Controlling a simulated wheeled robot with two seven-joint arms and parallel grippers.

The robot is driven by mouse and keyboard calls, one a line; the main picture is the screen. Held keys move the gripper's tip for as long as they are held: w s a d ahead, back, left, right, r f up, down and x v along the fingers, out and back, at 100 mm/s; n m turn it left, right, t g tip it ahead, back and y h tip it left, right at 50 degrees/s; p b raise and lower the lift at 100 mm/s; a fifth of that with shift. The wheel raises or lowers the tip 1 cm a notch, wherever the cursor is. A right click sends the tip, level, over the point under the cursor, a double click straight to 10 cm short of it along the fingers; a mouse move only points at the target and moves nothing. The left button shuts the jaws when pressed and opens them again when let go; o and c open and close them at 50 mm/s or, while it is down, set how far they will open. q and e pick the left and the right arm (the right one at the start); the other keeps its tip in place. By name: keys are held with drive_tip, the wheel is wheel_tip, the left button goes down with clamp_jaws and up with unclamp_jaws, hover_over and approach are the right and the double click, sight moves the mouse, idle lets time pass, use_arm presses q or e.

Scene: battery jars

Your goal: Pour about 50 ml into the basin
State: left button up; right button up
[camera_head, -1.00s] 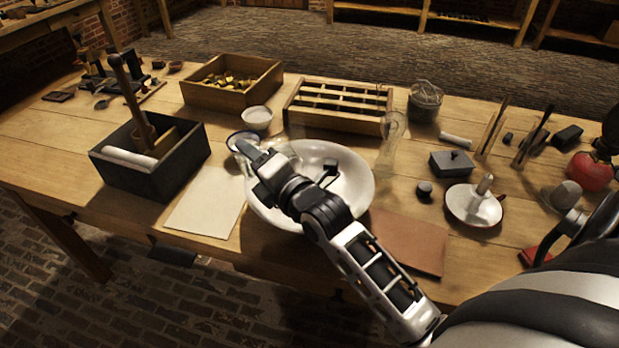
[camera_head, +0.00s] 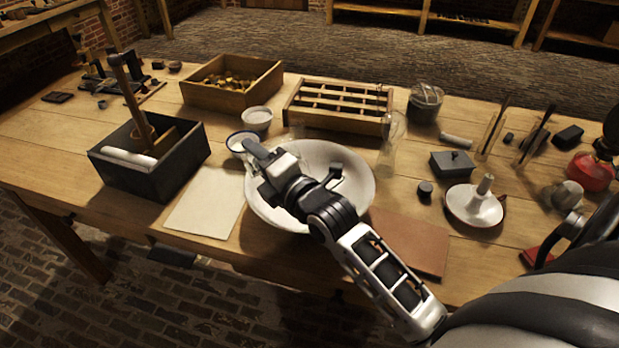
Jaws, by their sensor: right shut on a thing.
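The white basin (camera_head: 345,160) stands at the middle of the table, partly covered by my right arm. My right gripper (camera_head: 256,153) is at the basin's upper left rim. It is shut on a small white cup with a dark blue rim (camera_head: 236,140), just outside the basin's rim. The gripper hides part of the cup, and I cannot tell how much liquid is in it. Much of the basin's inside is hidden by my arm, so any liquid there cannot be made out. My left gripper is not in view.
A white bowl (camera_head: 257,117) stands just behind the cup. A clear glass vessel (camera_head: 391,150) stands right of the basin. A dark box (camera_head: 180,165) is at left, a wooden rack (camera_head: 335,121) behind. Pale paper (camera_head: 205,205) lies flat at the basin's left.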

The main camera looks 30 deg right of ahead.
drive_tip(key=shift+w+a+r+n+p, duration=0.15)
drive_tip(key=shift+a+r+n+p, duration=0.15)
drive_tip(key=shift+a+r+p, duration=0.25)
drive_tip(key=shift+a+f+n+g+p, duration=0.1)
drive_tip(key=shift+f+n+g+p, duration=0.35)
drive_tip(key=shift+n+p, duration=0.3)
drive_tip(key=shift+f, duration=0.35)
drive_tip(key=shift+f+n+h+p, duration=0.25)
drive_tip(key=shift+n+h+p, duration=0.05)
drive_tip(key=shift+n+p, duration=0.2)
drive_tip(key=shift+d+f+n+g+p, duration=0.2)
drive_tip(key=shift+f+n+g+p, duration=0.25)
drive_tip(key=shift+f+n+p, duration=0.25)
drive_tip(key=shift+d+f+n+h, duration=0.1)
drive_tip(key=shift+f+n+h, duration=0.2)
drive_tip(key=shift+n+h, duration=0.1)
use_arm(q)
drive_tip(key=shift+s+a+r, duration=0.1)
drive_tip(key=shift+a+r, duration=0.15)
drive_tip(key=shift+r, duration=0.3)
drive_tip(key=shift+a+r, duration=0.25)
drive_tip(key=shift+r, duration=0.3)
use_arm(e)
drive_tip(key=shift+f, duration=0.1)
